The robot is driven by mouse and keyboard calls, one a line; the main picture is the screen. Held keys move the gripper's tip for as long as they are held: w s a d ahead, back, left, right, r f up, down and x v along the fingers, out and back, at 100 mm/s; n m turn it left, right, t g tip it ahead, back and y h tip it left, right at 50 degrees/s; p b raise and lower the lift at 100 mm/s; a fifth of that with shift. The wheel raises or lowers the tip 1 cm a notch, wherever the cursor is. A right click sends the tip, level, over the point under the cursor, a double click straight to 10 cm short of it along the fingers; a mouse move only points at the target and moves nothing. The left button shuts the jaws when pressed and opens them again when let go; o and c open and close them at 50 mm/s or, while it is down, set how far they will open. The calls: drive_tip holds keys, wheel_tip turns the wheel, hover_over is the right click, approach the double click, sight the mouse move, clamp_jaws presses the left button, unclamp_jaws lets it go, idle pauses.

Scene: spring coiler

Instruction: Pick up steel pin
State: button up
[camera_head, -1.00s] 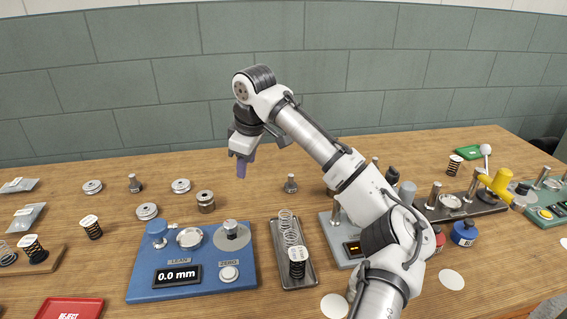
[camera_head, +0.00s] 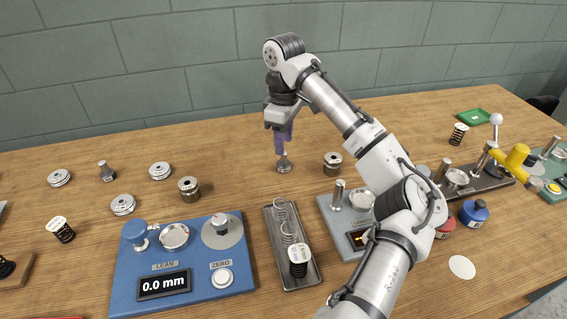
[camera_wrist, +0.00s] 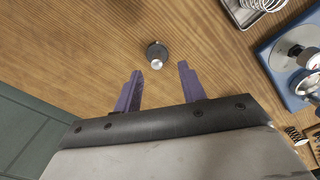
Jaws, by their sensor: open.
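A small steel pin (camera_head: 284,163) with a wider dark base stands upright on the wooden table. In the wrist view the pin (camera_wrist: 156,54) lies just beyond the purple fingertips, roughly in line with the gap between them. My gripper (camera_head: 281,150) points down at the pin in the head view, its fingers overlapping the pin's top. My gripper (camera_wrist: 160,68) is open, with nothing between its fingers. Whether the fingers touch the pin cannot be told. A second, similar steel pin (camera_head: 107,172) stands at the left among grooved metal discs.
A steel collar (camera_head: 332,164) stands close right of the pin, another collar (camera_head: 189,189) to the left. A blue lean gauge (camera_head: 205,291) and a tray of springs (camera_head: 275,243) are in front. A grey gauge (camera_head: 329,214) stands at right. Bare table lies behind the pin.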

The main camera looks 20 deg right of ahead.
sight(284, 161)
drive_tip(key=shift+w+d+f+p, duration=0.15)
drive_tip(key=shift+f+p, duration=0.25)
drive_tip(key=shift+f, duration=1.05)
drive_tip(key=shift+w+a+f+p, duration=0.1)
drive_tip(key=shift+f+p, duration=0.3)
drive_tip(key=shift+f, duration=1.05)
drive_tip(key=c, duration=0.8)
drive_tip(key=shift+r, duration=0.1)
